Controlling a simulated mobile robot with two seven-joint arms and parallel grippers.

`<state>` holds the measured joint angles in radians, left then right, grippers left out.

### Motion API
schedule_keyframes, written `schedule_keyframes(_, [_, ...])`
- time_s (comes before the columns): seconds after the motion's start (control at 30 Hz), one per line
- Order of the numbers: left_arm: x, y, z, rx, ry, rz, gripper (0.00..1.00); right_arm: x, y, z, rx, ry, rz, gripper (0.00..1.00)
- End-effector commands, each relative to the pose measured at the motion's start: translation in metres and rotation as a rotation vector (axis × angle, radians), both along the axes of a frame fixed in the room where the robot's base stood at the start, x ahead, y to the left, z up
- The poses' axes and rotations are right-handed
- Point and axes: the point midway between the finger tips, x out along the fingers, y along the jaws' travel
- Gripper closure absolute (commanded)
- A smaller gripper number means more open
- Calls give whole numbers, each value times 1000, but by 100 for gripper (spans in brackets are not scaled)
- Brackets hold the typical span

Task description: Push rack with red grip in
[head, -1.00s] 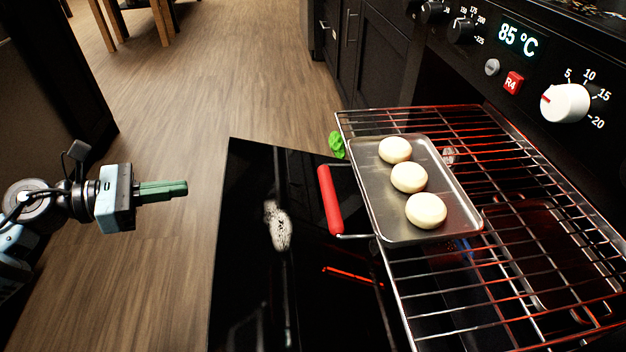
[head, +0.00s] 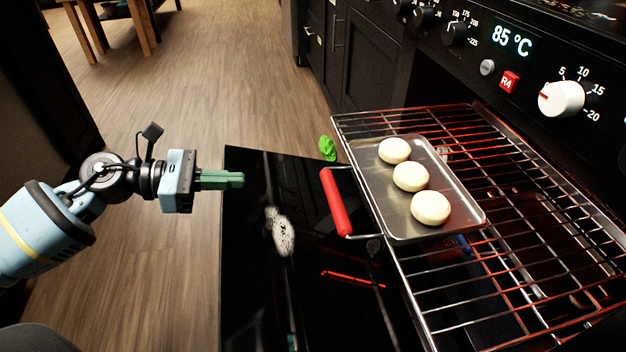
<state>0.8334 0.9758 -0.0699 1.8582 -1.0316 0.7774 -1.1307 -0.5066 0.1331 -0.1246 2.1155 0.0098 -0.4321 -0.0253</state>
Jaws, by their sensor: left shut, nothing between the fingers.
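The wire rack (head: 460,300) is pulled out of the oven over the open oven door. Its red grip (head: 335,201) is at the rack's left front edge. A metal tray (head: 400,215) with three pale dough rounds (head: 410,176) lies on the rack. My left gripper (head: 241,180) is shut and empty, with green fingers pointing right toward the red grip. It is left of the grip and apart from it, over the left edge of the oven door in the picture. My right gripper is not in view.
The open black oven door (head: 250,310) lies below the rack. A green item (head: 327,148) is beside the rack's far left corner. The oven panel (head: 520,70) with knobs and an 85 °C display is at upper right. Wooden floor (head: 210,70) is clear at left.

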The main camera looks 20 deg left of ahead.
Motion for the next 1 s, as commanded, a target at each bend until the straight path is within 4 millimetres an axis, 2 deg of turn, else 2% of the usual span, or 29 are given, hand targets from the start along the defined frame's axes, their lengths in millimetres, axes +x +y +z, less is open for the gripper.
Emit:
schedule_keyframes(0.17, [1,-2,-1,-1,0,-1,100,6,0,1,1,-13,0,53])
schedule_keyframes(0.37, [11,-16,-4,-2,-2,-1,100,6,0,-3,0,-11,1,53])
schedule_keyframes(1.0, [68,-99,-24,-1,-2,0,100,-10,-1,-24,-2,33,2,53])
